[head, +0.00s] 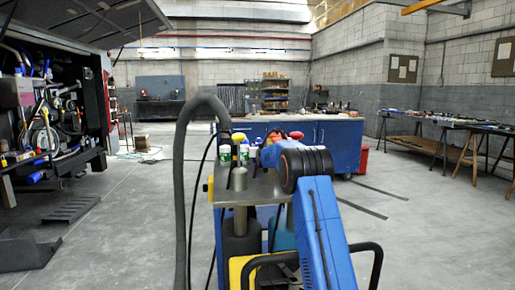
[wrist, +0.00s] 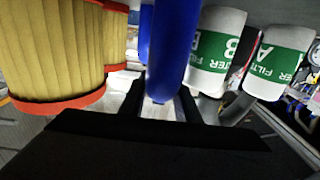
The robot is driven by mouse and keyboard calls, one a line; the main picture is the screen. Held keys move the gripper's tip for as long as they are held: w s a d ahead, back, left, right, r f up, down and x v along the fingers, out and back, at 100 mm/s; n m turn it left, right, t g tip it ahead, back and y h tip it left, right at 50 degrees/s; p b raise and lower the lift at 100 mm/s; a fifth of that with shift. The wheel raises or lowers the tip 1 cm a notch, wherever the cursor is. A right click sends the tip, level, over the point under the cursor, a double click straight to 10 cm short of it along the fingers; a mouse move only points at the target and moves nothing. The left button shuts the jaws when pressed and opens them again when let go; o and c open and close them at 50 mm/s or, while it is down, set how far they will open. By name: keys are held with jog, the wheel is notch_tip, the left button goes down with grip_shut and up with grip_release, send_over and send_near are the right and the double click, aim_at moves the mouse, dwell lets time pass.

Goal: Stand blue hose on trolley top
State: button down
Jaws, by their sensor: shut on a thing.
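In the wrist view, the blue hose (wrist: 172,45) lies between the two fingers of my gripper (wrist: 160,105), which is shut on it. A second piece of blue shows just left of it, partly hidden. In the head view, my arm's black joint hides the gripper, and I cannot make out the hose there. A grey metal top (head: 262,192) with a short post lies just left of my arm. I cannot tell for sure whether it is the trolley top.
A yellow pleated filter (wrist: 62,50) with orange rims is close left of the hose. White-and-green filter cans B (wrist: 216,52) and A (wrist: 278,60) are close right. A blue workbench (head: 335,140) stands behind. Open floor (head: 425,220) lies right.

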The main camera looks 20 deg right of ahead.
jog(key=c, duration=1.6)
grip_release()
jog(key=shift+r, duration=0.1)
jog(key=shift+s, duration=0.25)
jog(key=v, duration=1.1)
jog(key=shift+s+a, duration=0.15)
jog(key=shift+s, duration=0.1)
jog(key=shift+a, duration=0.1)
